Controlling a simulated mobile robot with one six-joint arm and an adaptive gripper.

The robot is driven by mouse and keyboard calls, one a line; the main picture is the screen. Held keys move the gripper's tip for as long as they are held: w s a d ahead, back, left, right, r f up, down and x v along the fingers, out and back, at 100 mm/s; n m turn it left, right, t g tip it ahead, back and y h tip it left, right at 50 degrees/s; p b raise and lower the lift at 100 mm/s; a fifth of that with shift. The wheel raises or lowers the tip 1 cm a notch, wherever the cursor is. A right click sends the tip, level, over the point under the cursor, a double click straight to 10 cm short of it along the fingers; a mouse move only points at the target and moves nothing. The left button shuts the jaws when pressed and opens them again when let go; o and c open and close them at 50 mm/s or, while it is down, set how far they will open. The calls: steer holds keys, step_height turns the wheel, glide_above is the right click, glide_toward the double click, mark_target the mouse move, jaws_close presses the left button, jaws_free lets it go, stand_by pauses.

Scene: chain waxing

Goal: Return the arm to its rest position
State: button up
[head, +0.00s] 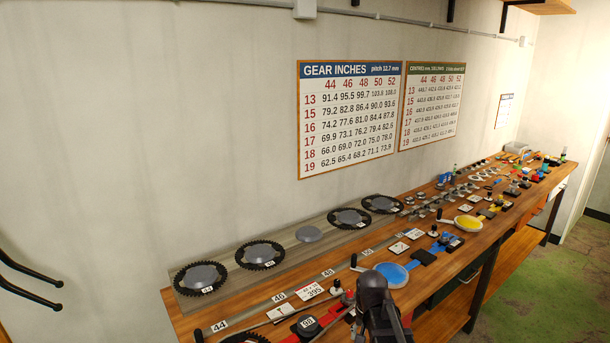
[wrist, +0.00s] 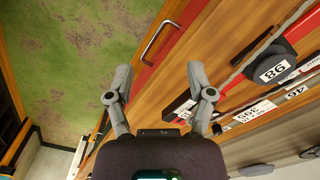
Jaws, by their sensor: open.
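My gripper (wrist: 158,82) is open in the wrist view, its two grey fingers wide apart with nothing between them. Beyond the fingers are the wooden front edge of the bench and a metal handle (wrist: 160,42). In the head view, a dark part of my arm stands at the bottom, over the near edge of the bench (head: 452,262). It covers part of the bench there, and the fingertips cannot be made out in that view.
Near my arm are a blue round dish (head: 392,274), a white card marked 395 (head: 310,291) and a black disc marked 98 (wrist: 275,68). Black chainrings (head: 260,254) lie along the back. Green floor (wrist: 75,50) lies open before the bench.

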steer(key=s+f+n+b, duration=0.3)
steer(key=s+f, duration=0.2)
steer(key=s, duration=0.3)
steer(key=shift+d+n+b, duration=0.3)
steer(key=shift+n+b, duration=0.1)
steer(key=shift+c, duration=0.8)
steer(key=shift+a, duration=0.1)
